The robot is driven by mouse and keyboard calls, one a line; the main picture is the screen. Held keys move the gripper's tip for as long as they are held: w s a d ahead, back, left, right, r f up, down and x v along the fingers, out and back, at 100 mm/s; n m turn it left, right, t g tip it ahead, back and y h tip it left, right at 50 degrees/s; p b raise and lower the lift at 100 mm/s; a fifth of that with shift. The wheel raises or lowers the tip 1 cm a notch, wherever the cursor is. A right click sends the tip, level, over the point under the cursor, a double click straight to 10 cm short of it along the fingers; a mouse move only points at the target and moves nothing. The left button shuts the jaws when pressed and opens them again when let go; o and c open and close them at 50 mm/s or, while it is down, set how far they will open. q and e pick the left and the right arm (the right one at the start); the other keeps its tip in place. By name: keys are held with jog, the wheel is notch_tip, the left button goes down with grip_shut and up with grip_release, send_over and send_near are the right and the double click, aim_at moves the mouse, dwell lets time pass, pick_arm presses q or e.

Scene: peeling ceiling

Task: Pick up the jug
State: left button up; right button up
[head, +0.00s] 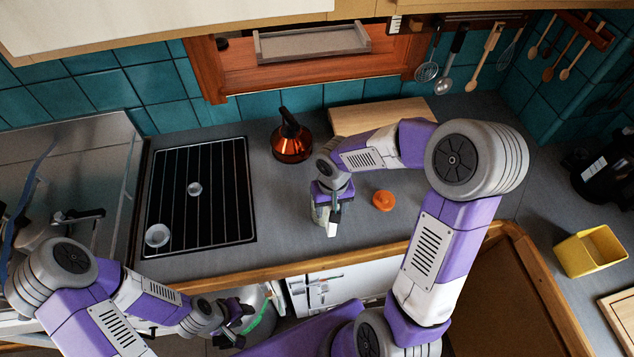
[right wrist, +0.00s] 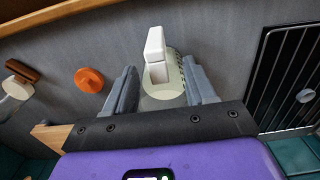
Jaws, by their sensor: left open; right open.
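The jug (head: 319,214) looks pale, with a white handle, and stands on the grey counter right of the black cooktop. My right gripper (head: 332,205) is over it and partly hides it in the head view. In the right wrist view the jug's pale round top (right wrist: 172,78) and white handle (right wrist: 155,45) show between the open fingers of the right gripper (right wrist: 161,88). Whether the fingers touch it I cannot tell. My left gripper (head: 240,322) is open and empty, low in front of the counter.
A copper kettle (head: 292,140) stands behind the jug, and a small orange object (head: 383,200) lies to its right. The cooktop (head: 215,200) is at left. A cutting board (head: 375,113) lies at the back. A yellow container (head: 590,251) is at far right.

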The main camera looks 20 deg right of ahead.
jog(key=shift+w+d+f, duration=0.1)
jog(key=shift+f, duration=0.25)
jog(key=shift+s+f, duration=0.65)
jog(key=shift+s, duration=0.35)
jog(key=f, duration=0.4)
jog(key=shift+w, duration=0.35)
jog(key=shift+f, duration=0.35)
jog(key=shift+s+f, duration=0.1)
jog(key=shift+s, duration=0.1)
jog(key=c, duration=0.4)
grip_shut()
